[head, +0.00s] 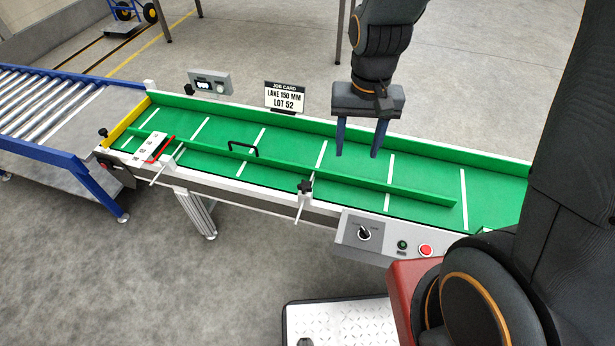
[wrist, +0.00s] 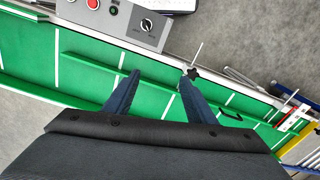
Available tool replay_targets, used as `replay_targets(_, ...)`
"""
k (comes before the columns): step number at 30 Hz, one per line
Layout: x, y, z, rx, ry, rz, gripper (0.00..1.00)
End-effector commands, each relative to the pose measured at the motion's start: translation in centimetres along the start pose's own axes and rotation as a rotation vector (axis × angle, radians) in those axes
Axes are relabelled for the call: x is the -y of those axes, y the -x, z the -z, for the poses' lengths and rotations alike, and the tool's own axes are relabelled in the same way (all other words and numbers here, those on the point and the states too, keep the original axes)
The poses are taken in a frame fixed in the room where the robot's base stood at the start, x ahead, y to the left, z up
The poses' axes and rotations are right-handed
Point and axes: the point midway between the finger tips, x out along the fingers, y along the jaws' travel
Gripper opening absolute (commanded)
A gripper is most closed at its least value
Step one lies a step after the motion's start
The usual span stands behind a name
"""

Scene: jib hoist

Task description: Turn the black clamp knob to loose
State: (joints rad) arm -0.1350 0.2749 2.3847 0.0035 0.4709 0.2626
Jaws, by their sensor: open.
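The black clamp knob (head: 305,186) is a star-shaped knob on the near rail of the green conveyor, above a thin rod. It also shows in the wrist view (wrist: 193,73), just past the tip of the right finger. My gripper (head: 358,156) is open and empty above the green belt, behind and to the right of the knob in the head view. In the wrist view, my gripper (wrist: 160,76) shows two spread blue fingers with the belt between them. I cannot tell the knob's tightness.
A green guide rail (head: 375,186) with a black handle (head: 243,148) runs along the belt. A grey control panel (head: 385,238) with a selector and buttons sits right of the knob. A job card (head: 285,96) reads "LANE 150 MM LOT 52". A roller conveyor (head: 40,108) adjoins at left.

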Motion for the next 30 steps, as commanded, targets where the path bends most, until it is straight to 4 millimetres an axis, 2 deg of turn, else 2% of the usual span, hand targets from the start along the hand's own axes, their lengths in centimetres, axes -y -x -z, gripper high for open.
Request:
replay_targets(1,1.6,-1.8,1.1,0.009,-0.019,-0.003,0.51)
replay_targets(6,6.5,-6.9,3.8,0.011,-0.112,-0.005,0.51)
replay_targets(12,10.5,-11.5,5.0,0.012,-0.188,-0.006,0.51)
replay_targets(18,11.9,-13.5,5.2,0.011,-0.217,-0.006,0.51)
replay_targets(23,11.9,-15.1,5.2,0.012,-0.219,-0.007,0.51)
replay_targets(30,11.8,-18.5,5.1,0.012,-0.218,-0.007,0.51)
